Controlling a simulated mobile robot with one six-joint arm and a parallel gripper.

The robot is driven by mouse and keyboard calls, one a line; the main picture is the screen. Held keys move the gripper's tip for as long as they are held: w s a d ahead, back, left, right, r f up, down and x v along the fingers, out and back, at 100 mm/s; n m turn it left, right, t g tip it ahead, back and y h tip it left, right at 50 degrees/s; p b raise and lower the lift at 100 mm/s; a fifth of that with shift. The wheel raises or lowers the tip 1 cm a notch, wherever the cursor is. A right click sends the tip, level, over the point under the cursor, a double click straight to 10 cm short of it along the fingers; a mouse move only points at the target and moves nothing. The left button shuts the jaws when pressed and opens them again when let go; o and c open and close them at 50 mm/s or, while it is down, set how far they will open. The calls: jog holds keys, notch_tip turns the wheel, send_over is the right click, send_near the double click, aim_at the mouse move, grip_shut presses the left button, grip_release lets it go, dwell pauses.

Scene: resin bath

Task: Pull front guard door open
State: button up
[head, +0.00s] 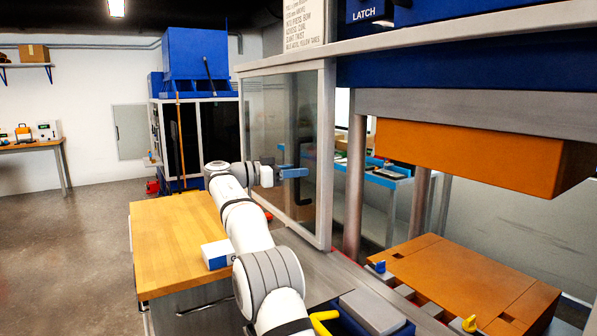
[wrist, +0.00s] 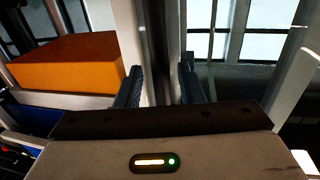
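The front guard door (head: 284,105) is a clear panel in a pale frame on the press. It stands at the left of the press front, and the opening to its right is uncovered. Its black upright handle (head: 301,195) is near the panel's right edge. My gripper (head: 306,172) is at the middle of the handle, with blue fingers reaching to it from the left. In the wrist view my gripper (wrist: 160,85) has its fingers apart, with a gap between them. I cannot tell whether they touch the handle.
An orange block (head: 470,150) hangs above an orange lower plate (head: 465,280) in the press at right. A wooden-topped bench (head: 170,235) with a small blue-white box (head: 217,254) stands below my arm. The floor at left is clear.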

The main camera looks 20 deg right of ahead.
jog(key=a, duration=0.7)
jog(key=shift+w, duration=0.1)
